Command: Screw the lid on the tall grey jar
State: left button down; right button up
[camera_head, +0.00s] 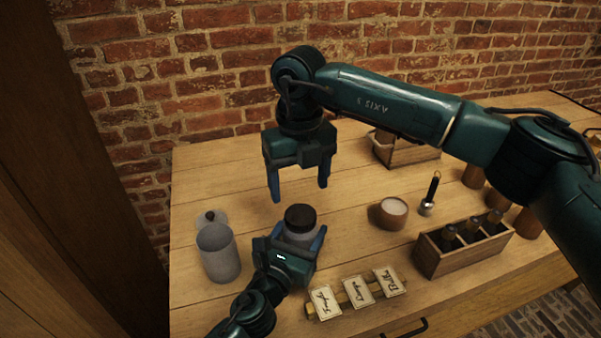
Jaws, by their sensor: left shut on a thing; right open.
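A tall grey jar (219,257), open at the top, stands upright at the left of the table. A pale round lid (209,217) with a dark knob lies just behind it. My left gripper (297,236) is shut around a shorter pale grey jar (299,236), right of the tall one. A dark round lid (300,215) sits on top of this shorter jar; I cannot tell how tightly. My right gripper (299,189) is open and empty, pointing down just above and behind the dark lid. My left gripper hides the lower part of the shorter jar.
A wooden rack (345,297) with lettered cards stands at the front. A wooden box (463,252) holds dark bottles. A round bowl (389,213) and a dark-handled tool (430,196) are behind it. Another box (407,151) is at the back. The left rear table is clear.

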aim_at(301, 214)
jog(key=n, duration=0.4)
jog(key=shift+r+n, duration=0.15)
jog(key=shift+n, duration=0.25)
jog(key=n, duration=0.6)
jog(key=shift+r+n, duration=0.25)
jog(key=shift+n, duration=0.05)
jog(key=n, duration=0.4)
jog(key=shift+d+r, duration=0.1)
jog(key=shift+r, duration=0.05)
jog(key=n, duration=0.6)
jog(key=shift+r, duration=0.2)
jog(key=shift+f, duration=4.05)
jog(key=shift+c, duration=0.3)
